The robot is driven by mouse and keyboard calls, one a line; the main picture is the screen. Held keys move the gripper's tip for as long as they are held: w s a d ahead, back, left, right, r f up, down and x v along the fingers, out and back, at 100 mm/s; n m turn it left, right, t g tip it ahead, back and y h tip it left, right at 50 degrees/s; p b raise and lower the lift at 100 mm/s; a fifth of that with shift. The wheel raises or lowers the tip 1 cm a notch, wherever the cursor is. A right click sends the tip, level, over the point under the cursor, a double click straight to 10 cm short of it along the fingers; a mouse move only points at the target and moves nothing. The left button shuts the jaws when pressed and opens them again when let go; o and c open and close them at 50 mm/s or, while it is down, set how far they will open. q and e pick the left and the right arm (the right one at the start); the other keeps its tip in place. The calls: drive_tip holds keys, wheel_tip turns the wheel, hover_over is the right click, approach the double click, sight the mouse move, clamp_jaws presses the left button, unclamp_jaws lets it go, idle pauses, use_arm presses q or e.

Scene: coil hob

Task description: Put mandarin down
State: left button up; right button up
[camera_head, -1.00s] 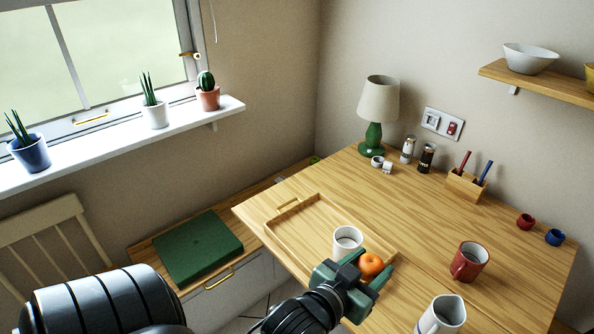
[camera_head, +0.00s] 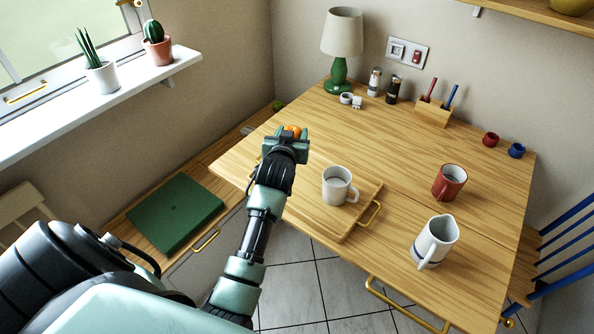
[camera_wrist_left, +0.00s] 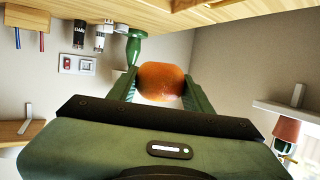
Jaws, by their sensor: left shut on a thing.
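The orange mandarin (camera_head: 293,130) is held between the fingers of my left gripper (camera_head: 289,137), near the left edge of the wooden table. In the left wrist view, the mandarin (camera_wrist_left: 161,82) sits between the two green fingers, which are shut on it from both sides. That view is upside down, with the tabletop along its upper edge and a gap between it and the mandarin. In the head view, I cannot tell how high the mandarin is. My right gripper is not in view.
A wooden tray (camera_head: 335,222) bears a white mug (camera_head: 337,186); my arm hides part of it. A red mug (camera_head: 449,182) and a white jug (camera_head: 434,241) stand to the right. A green lamp (camera_head: 340,70) stands at the back. The table between lamp and tray is clear.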

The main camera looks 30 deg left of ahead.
use_arm(q)
wheel_tip(320, 180, down, 8)
drive_tip(key=shift+d+f+b, duration=0.1)
drive_tip(key=shift+f+b, duration=0.15)
drive_tip(key=shift+b, duration=0.05)
drive_tip(key=shift+f, duration=0.6)
wheel_tip(320, 180, down, 4)
drive_tip(key=shift+r+b, duration=0.15)
drive_tip(key=shift+b, duration=0.15)
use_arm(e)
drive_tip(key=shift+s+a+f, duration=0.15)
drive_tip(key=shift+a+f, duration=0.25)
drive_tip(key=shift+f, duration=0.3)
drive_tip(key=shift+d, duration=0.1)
use_arm(q)
drive_tip(key=o, duration=1.4)
drive_tip(key=shift+c, duration=0.2)
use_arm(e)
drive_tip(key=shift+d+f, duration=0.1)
